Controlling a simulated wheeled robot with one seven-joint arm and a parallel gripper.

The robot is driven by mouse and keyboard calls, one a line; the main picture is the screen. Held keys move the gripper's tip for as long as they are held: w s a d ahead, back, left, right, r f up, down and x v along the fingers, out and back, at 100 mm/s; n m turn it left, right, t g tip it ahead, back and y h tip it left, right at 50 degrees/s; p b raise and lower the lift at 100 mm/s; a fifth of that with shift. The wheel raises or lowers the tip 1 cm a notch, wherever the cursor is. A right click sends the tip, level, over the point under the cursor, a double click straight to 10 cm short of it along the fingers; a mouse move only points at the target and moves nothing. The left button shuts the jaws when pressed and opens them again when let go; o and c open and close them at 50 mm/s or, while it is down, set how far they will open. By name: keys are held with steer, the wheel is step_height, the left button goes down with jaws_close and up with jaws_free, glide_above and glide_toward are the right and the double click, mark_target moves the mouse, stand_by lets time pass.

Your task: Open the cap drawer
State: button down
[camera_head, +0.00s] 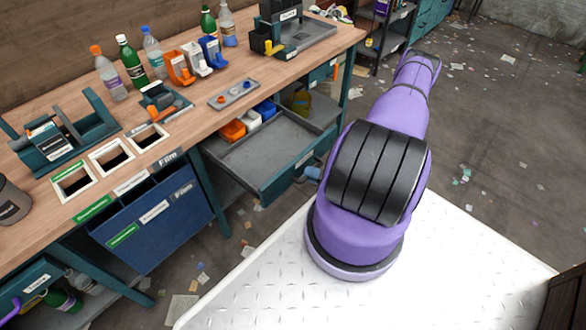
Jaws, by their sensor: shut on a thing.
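A grey drawer with a teal front (291,176) stands pulled out from under the workbench, and its tray floor shows. Orange, white and blue bins (248,121) sit at its back left.
Littered floor (500,130) lies open at right.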

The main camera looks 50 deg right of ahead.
steer(key=s, duration=0.9)
steer(key=shift+s+d, duration=0.2)
steer(key=shift+s, duration=0.1)
steer(key=c, duration=1.1)
jaws_free()
